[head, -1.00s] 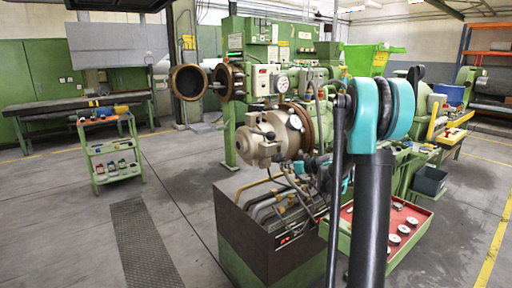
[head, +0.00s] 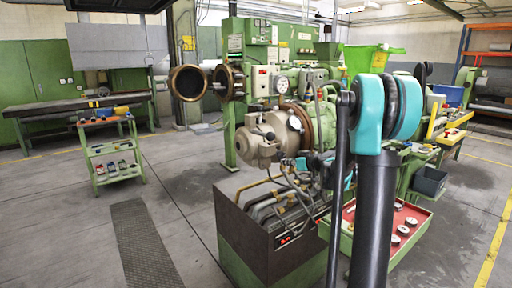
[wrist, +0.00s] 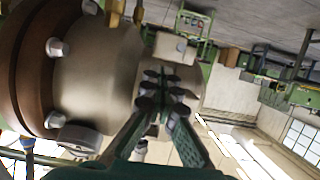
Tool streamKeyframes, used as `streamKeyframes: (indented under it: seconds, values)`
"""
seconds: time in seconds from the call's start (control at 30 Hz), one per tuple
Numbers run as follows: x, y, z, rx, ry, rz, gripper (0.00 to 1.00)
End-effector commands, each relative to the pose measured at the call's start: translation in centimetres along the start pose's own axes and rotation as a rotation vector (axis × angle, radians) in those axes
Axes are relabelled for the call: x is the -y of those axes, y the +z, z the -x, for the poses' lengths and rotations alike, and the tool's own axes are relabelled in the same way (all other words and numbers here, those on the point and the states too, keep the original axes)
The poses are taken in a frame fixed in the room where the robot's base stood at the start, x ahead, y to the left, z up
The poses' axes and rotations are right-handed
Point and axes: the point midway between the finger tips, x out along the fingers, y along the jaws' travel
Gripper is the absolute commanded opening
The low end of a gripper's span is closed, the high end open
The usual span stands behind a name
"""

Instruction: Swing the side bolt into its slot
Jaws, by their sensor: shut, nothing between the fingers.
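The beige extruder head (head: 262,140) is bolted to a brown flange (head: 298,128) at the middle of the head view. In the wrist view the beige body (wrist: 100,75) fills the left side, with the brown flange (wrist: 30,65) and several pale bolt heads around it. I cannot tell for sure which bolt is the side bolt, nor pick out its slot. My gripper (wrist: 163,100) is shut and empty, its fingertips close together in front of or beside the small end of the beige body; contact cannot be told.
An open round barrel cover (head: 188,83) hangs left of the machine. A dark cabinet with hoses (head: 265,225) stands below the head. A red tray (head: 412,228) lies at the right. A green trolley (head: 112,150) stands at the left, with free floor between.

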Motion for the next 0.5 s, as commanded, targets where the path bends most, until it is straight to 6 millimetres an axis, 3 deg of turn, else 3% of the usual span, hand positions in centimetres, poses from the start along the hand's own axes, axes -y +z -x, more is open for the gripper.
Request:
streamKeyframes:
  seconds: [0.03, 0.5]
  values:
    - [-0.1, -2.14, -1.42, -0.032, -0.005, -0.019, 0.0]
    - [-0.12, -2.77, -0.93, -0.031, -0.005, -0.018, 0.0]
